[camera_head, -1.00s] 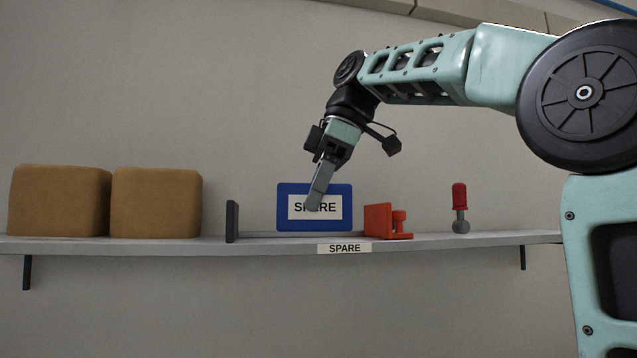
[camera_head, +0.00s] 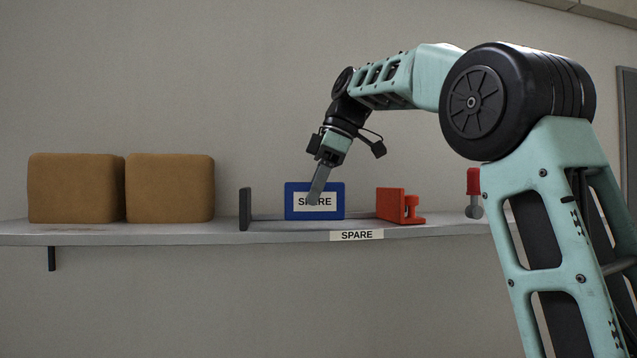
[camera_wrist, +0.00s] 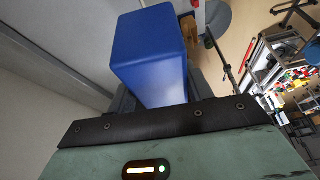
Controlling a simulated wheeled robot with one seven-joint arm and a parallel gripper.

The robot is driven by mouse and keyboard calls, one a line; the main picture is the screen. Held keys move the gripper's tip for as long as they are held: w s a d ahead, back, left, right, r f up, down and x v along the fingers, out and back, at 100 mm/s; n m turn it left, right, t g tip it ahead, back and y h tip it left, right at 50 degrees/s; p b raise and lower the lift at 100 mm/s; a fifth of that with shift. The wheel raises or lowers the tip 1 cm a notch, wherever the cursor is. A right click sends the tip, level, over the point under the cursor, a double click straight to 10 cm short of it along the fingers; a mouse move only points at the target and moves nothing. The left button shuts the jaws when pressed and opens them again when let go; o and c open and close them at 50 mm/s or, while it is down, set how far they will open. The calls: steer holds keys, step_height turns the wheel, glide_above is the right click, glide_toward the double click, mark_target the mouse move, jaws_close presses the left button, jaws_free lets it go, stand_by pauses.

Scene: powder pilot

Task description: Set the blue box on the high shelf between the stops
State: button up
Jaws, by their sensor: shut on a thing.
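The blue box (camera_head: 290,201) has a white SPARE label and appears upright at the high shelf (camera_head: 120,233). In the picture it lies between the dark grey stop (camera_head: 245,209) on the left and the red stop (camera_head: 390,203) on the right, apart from both. My gripper (camera_head: 315,196) reaches down from above and is shut on the box; a finger crosses the label's front. I cannot tell whether the box's underside touches the shelf.
Two brown blocks (camera_head: 75,188) (camera_head: 170,188) stand on the shelf's left part. A red-topped grey object (camera_head: 473,190) stands right of the red stop, partly behind my arm. A SPARE tag (camera_head: 357,235) is on the shelf's front edge.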

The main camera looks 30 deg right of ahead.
steer(key=shift+w+d+f, duration=0.15)
steer(key=shift+w+d, duration=0.3)
steer(key=shift+w, duration=0.6)
steer(key=shift+w+d+f, duration=0.2)
steer(key=shift+w+d, duration=0.25)
steer(key=shift+w, duration=0.65)
steer(key=shift+w+d+f, duration=0.15)
steer(key=shift+w+d, duration=0.3)
steer(key=shift+w, duration=0.6)
steer(key=shift+f+b, duration=0.45)
steer(key=shift+f, duration=0.1)
steer(key=o, duration=1.7)
